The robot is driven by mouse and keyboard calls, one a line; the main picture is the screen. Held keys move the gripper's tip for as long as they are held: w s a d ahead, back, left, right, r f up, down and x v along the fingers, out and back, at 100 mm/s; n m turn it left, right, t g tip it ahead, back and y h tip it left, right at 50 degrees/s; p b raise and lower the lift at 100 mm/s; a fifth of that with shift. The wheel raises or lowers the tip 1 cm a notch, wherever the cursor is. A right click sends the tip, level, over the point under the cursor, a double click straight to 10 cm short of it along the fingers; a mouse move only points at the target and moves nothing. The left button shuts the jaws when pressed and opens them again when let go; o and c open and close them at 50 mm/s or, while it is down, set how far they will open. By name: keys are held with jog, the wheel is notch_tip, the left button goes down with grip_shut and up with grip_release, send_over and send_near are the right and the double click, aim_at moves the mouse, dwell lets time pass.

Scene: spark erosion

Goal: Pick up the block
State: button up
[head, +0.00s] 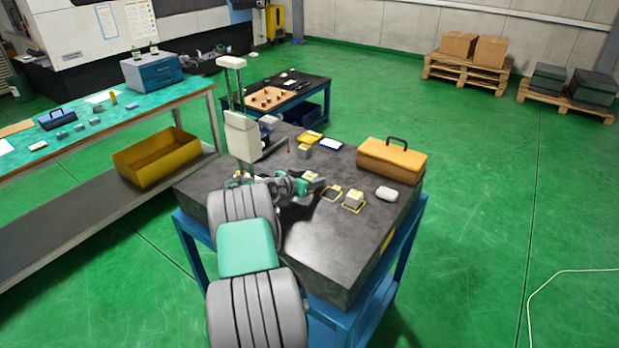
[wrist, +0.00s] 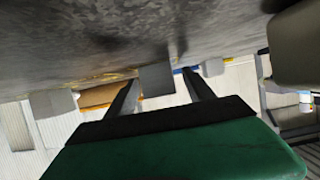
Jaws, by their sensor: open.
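My gripper (head: 312,187) is low over the dark stone table, with its fingers pointing right. In the wrist view, which shows the table surface at the top, my gripper (wrist: 162,88) is open. A grey block (wrist: 157,77) shows between and beyond the two dark fingers, and I see no contact. In the head view a pale block with a yellow mark (head: 310,175) is right by the gripper, partly hidden. Another pale block (head: 353,199) stands in a yellow square outline to the right. I cannot tell which of these is between the fingers.
An orange toolbox (head: 392,159) and a white rounded object (head: 387,194) stand to the right. A grey block (head: 304,151) and a yellow tray (head: 309,137) are farther back. The table's front is clear.

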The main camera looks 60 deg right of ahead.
grip_shut()
dwell(0.7)
jog(key=shift+r, duration=0.1)
